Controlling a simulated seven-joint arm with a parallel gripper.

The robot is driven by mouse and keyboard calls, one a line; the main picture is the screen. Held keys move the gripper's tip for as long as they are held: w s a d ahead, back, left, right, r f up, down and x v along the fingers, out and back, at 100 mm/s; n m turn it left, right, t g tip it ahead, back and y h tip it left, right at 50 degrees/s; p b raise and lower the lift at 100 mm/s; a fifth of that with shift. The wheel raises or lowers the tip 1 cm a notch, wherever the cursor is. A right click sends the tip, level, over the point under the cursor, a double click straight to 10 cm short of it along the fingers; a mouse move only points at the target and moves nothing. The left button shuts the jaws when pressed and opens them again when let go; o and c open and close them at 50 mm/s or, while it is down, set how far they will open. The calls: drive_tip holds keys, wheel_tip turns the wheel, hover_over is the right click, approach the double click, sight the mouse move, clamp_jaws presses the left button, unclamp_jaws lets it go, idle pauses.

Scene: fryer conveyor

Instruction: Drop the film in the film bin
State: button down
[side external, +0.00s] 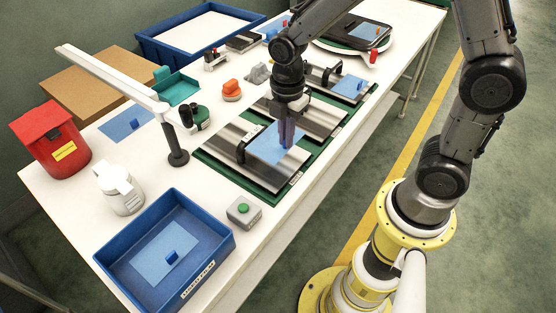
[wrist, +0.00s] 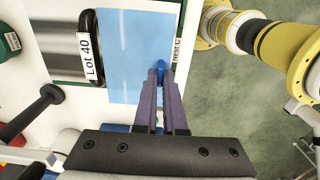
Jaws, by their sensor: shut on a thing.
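A pale blue film (side external: 268,148) lies over the near plate of the nearest green-based fixture, its blue tab at its right edge. It fills the middle of the wrist view (wrist: 130,55), beside a "Lot 40" tag. My gripper (side external: 287,143) points down at that edge. In the wrist view its purple fingers (wrist: 160,78) are shut on the blue tab (wrist: 160,66), which they partly hide. A blue open bin (side external: 213,272) stands at the near left of the table, with another pale blue film (side external: 165,258) inside. I cannot read its label surely.
A grey box with a green button (side external: 243,211) stands between bin and fixture. A white lamp arm (side external: 110,75) on a black post, a white canister (side external: 119,188) and a red bin (side external: 50,140) are at left. A large blue tray (side external: 160,50) is at the back.

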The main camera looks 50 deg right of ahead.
drive_tip(key=shift+r, duration=0.65)
drive_tip(key=shift+a, duration=0.1)
